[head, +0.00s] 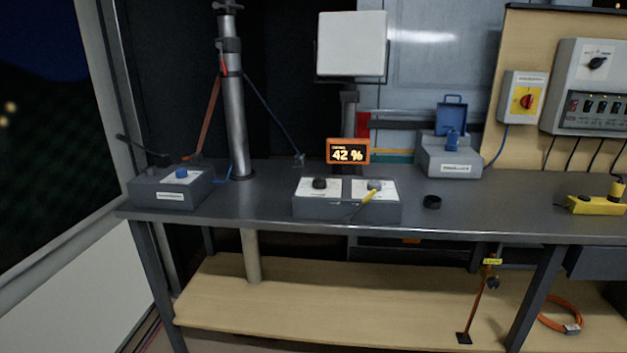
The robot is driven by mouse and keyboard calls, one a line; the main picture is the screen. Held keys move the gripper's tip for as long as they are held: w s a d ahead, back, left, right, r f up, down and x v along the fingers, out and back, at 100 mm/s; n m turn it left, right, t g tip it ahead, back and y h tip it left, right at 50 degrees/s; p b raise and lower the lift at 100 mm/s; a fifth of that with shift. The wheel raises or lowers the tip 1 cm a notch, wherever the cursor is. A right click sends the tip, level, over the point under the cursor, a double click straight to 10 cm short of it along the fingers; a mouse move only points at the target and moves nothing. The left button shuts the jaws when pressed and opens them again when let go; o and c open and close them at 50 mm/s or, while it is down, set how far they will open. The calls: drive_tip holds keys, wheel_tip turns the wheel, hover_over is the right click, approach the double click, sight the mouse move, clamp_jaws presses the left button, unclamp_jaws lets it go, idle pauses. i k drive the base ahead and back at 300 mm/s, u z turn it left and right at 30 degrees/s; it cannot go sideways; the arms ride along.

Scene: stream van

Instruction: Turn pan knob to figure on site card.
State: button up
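A grey control box (346,209) stands at the middle of the bench, with two white-faced panels on its top. A black knob (320,184) sits on its left panel and a grey knob (374,185) on its right panel. A yellow tag or strip (369,196) hangs by the grey knob. I cannot read which knob is the pan knob. An orange-framed display (348,152) behind the box reads 42 %. I cannot make out a site card. My gripper is not in view.
A box with a blue knob (181,173) stands at the left by a mast (235,110). A loose black ring or cap (431,202) lies right of the control box. A grey box with an open blue cover (450,155) and a yellow device (597,204) stand farther right.

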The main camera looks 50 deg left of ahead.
sight(319, 183)
drive_tip(key=k, duration=1.3)
drive_tip(key=u, duration=0.9)
drive_tip(key=i, duration=1.05)
drive_tip(key=z, duration=0.05)
